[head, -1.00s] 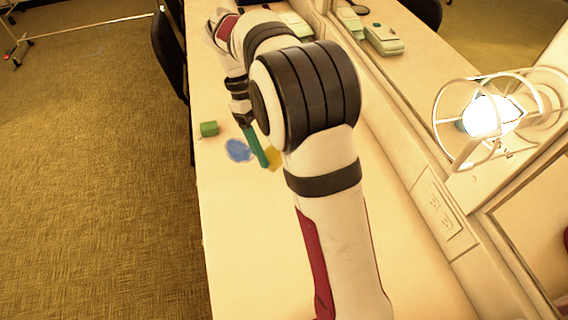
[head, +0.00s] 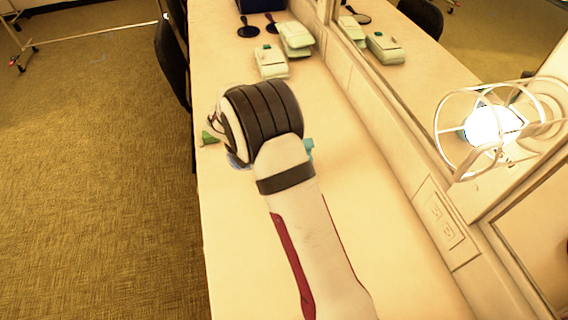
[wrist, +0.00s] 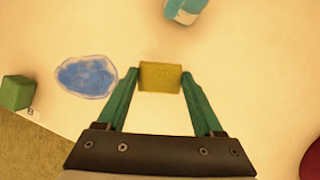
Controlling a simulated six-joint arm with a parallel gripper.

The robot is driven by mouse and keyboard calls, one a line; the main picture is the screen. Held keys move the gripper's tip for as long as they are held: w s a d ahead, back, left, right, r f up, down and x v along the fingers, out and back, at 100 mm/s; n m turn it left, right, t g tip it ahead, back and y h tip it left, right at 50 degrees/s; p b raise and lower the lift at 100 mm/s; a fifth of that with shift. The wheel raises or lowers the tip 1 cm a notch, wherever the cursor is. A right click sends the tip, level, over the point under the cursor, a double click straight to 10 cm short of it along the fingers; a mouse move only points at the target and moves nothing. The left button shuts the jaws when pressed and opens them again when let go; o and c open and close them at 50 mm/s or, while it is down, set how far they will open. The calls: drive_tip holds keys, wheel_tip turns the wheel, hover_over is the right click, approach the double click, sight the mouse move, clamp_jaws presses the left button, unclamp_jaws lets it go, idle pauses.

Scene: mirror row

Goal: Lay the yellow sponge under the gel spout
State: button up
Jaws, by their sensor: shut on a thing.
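The yellow sponge (wrist: 160,78) is between the two teal fingertips of my gripper (wrist: 159,74) in the wrist view, and the gripper is shut on it. I cannot tell how high the sponge is above the table. In the head view my arm hides the gripper and the sponge. A white and teal object (wrist: 184,9) is at the top edge of the wrist view, beyond the sponge and cut off. A teal part (head: 309,148) shows right of my arm in the head view. No gel spout can be made out clearly.
A blue patch with a pale rim (wrist: 86,77) lies left of the gripper. A green block (wrist: 16,92) is farther left, near the table edge. Pale green-topped boxes (head: 270,62) and dark hand mirrors (head: 247,29) stand farther back. The table (head: 350,210) right of my arm is clear.

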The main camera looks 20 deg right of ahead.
drive_tip(key=d, duration=0.2)
drive_tip(key=w+d, duration=0.1)
drive_tip(key=d, duration=0.1)
drive_tip(key=w+d, duration=0.1)
drive_tip(key=d, duration=0.1)
drive_tip(key=shift+w, duration=0.2)
wheel_tip(320, 180, down, 4)
drive_tip(key=shift+a+r, duration=0.1)
drive_tip(key=shift+r, duration=0.1)
drive_tip(key=o, duration=1.3)
